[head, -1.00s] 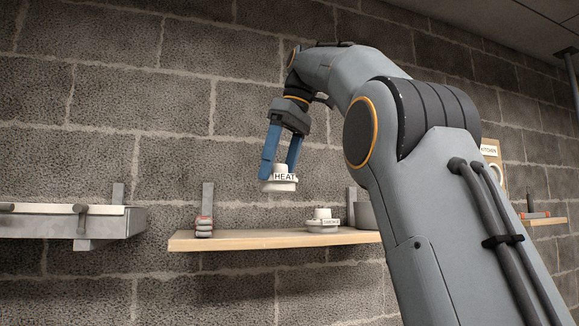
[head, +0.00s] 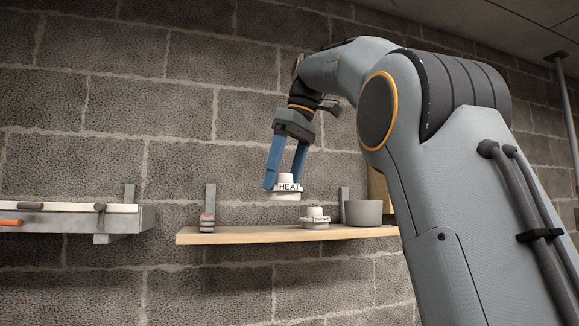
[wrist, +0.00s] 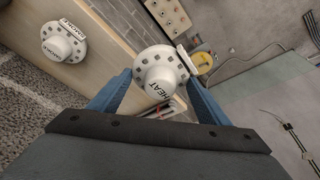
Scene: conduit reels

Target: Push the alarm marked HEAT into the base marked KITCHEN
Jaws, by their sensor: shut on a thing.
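My gripper (head: 283,182) is shut on the white alarm marked HEAT (head: 288,187), holding it upright in the air above the wooden shelf. In the wrist view, the HEAT alarm (wrist: 160,75) sits between the two blue fingers, its round flange showing dark holes. A second white alarm (head: 315,219) stands on the shelf below; in the wrist view its label (wrist: 63,42) appears to read SMOKE. The KITCHEN base is not visible now; a strip of tan board (head: 379,192) shows beside my arm, which hides what lies behind it.
A metal tray shelf (head: 70,220) with tools is at the left. The block wall is close behind. The air left of my gripper is clear.

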